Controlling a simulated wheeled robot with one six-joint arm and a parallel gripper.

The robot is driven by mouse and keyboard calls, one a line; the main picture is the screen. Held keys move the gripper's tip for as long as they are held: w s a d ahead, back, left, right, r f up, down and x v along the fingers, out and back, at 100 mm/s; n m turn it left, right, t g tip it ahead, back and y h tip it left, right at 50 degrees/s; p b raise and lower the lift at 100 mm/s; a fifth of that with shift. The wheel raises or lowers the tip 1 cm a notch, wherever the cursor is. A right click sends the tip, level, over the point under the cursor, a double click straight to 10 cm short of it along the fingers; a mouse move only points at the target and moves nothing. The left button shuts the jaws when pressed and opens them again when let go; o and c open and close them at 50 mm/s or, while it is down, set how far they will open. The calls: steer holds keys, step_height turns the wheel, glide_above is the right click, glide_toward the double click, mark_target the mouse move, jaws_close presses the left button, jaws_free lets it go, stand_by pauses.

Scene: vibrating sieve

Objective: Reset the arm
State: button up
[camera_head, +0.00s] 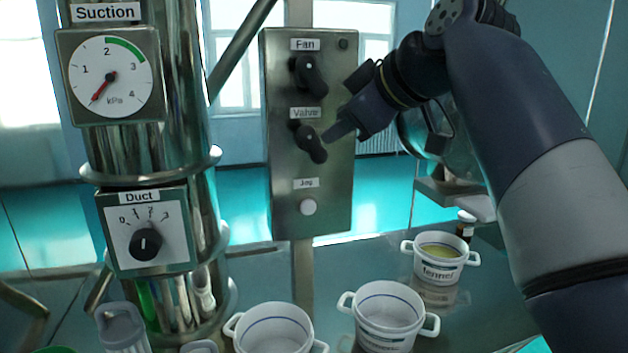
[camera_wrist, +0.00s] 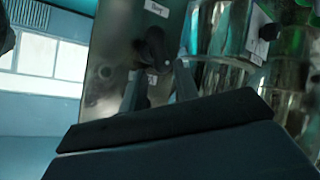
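My arm reaches in from the right in the head view. My gripper (camera_head: 334,132) points at the steel control panel, its tips close beside the black Valve knob (camera_head: 311,143). In the wrist view my gripper (camera_wrist: 160,70) shows two fingers spread apart with nothing held between them. A black knob (camera_wrist: 153,45) stands on the panel just beyond the tips. I cannot tell whether a finger touches it. The Valve knob is tilted, its lower end to the right.
The panel (camera_head: 285,210) also carries a Fan knob (camera_head: 309,75) and a Jog button (camera_head: 308,207). Left is a steel column with a Suction gauge (camera_head: 110,77) and Duct dial (camera_head: 146,243). White pots (camera_head: 388,340) and a fennel pot (camera_head: 439,270) stand below.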

mark_target(318, 143)
steer(key=x, duration=0.9)
steer(key=shift+w+p, duration=0.15)
steer(key=shift+p, duration=0.25)
steer(key=shift+w+f+b, duration=0.15)
steer(key=shift+f+b, duration=0.05)
steer(key=shift+b, duration=0.2)
steer(key=shift+d+m+y+b, duration=0.1)
steer(key=shift+m+y+b, duration=0.3)
steer(key=shift+m+y, duration=0.2)
steer(key=shift+m+y+b, duration=0.35)
steer(key=shift+m+y, duration=0.05)
steer(key=shift+y, duration=0.2)
steer(key=shift+r+m+y+b, duration=0.2)
steer(key=shift+m+y+b, duration=0.2)
steer(key=shift+m+y, duration=0.35)
